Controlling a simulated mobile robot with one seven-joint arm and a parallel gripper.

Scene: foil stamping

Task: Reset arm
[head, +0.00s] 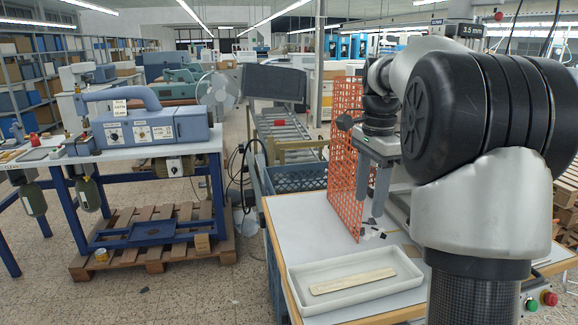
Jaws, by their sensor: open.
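My gripper (370,207) hangs pointing down above the white table (299,229) at the right. Its two grey fingers are apart and nothing shows between them. My arm fills the right side of the head view and hides part of the table. Behind the gripper an orange mesh panel (344,150) stands upright. Small dark scraps (374,235) lie on the table below the fingers.
A white tray (299,276) with a pale flat strip (352,281) in it sits at the table's front. A blue crate (296,178) is behind the table. A blue machine (150,128) stands on a bench at left. Bare floor lies between.

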